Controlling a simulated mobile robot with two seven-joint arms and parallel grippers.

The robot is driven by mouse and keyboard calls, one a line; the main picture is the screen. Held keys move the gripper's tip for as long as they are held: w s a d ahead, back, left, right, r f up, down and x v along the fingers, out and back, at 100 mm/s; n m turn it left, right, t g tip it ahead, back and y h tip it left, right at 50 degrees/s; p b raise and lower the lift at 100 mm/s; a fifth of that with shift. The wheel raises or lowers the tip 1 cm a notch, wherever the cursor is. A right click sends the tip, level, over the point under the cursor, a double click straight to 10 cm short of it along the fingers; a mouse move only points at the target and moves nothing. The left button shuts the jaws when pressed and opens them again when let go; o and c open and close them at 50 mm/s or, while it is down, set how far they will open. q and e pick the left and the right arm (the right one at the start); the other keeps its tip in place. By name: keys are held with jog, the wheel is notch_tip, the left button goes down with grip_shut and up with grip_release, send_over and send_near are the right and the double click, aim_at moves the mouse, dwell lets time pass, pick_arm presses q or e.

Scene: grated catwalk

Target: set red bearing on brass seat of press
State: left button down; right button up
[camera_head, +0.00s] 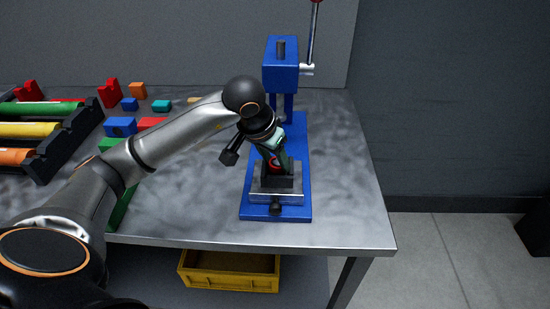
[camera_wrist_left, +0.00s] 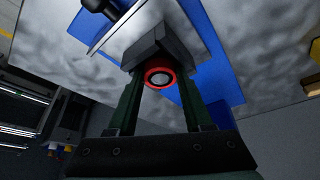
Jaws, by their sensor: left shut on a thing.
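My left gripper (camera_head: 276,161) is over the front of the blue press (camera_head: 295,150) and is shut on the red bearing (camera_head: 275,164). In the left wrist view the red bearing (camera_wrist_left: 159,77) is a ring with a pale centre, between the green fingers of the left gripper (camera_wrist_left: 158,85). A dark block (camera_wrist_left: 158,46) on the press's metal plate (camera_wrist_left: 133,27) is right by the bearing. I cannot tell whether the bearing touches the block. The brass seat cannot be made out. My right gripper is not in view.
A dark rack (camera_head: 62,146) with coloured cylinders stands at the left. Several coloured blocks, among them a blue one (camera_head: 120,127), lie between it and the press. A yellow crate (camera_head: 229,283) is below the table (camera_head: 340,215). The tabletop right of the press is clear.

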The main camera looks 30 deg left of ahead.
pick_arm(q)
grip_release()
dwell(0.5)
jog(key=shift+r, duration=0.1)
jog(key=shift+r+p, duration=2.8)
jog(key=shift+r, duration=1.15)
jog(key=shift+s, duration=0.1)
